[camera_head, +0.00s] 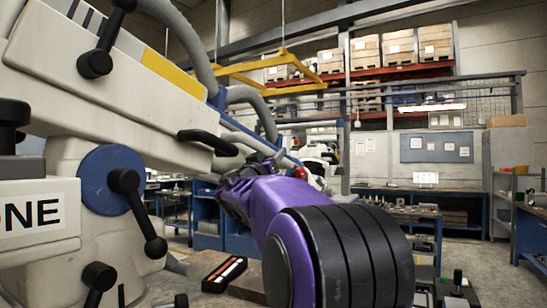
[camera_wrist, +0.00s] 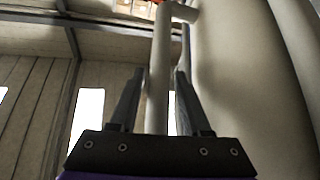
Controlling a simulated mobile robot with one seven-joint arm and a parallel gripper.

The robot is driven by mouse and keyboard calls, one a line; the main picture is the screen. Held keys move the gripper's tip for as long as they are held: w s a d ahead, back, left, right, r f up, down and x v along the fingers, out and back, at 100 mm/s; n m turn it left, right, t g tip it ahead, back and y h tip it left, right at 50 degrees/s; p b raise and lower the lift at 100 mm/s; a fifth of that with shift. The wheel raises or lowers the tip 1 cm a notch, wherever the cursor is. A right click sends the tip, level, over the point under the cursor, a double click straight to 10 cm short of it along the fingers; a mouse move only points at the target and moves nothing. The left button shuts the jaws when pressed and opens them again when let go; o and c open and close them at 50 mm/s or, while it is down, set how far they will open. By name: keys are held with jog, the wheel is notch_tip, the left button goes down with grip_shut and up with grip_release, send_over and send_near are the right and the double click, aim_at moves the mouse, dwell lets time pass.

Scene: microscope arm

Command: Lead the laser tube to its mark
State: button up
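A large white jointed microscope arm (camera_head: 110,85) with black knobs, a yellow stripe and a blue disc fills the left of the head view. My purple arm reaches in beside it, and my gripper is mostly hidden there. A small red knob (camera_head: 302,172) shows just beyond my wrist. In the wrist view my gripper (camera_wrist: 159,72) has its two dark fingers apart, one on each side of a slim pale tube (camera_wrist: 158,95). Narrow gaps seem to show between fingers and tube. I cannot tell whether this is the laser tube. I cannot make out its mark.
A thick pale column (camera_wrist: 235,70) stands close to the right of my fingers. A dark tray with pale rods (camera_head: 225,270) lies low in the middle of the head view. Workbenches (camera_head: 420,192), a yellow frame (camera_head: 270,65) and shelves of boxes stand behind.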

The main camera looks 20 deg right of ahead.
jog(key=shift+o, duration=0.5)
jog(key=shift+f, duration=0.1)
jog(key=shift+s+a+f, duration=0.1)
jog(key=shift+s+f, duration=0.05)
jog(key=b+v, duration=0.1)
jog(key=v, duration=1)
jog(key=shift+s+a+b, duration=0.2)
jog(key=shift+b, duration=0.2)
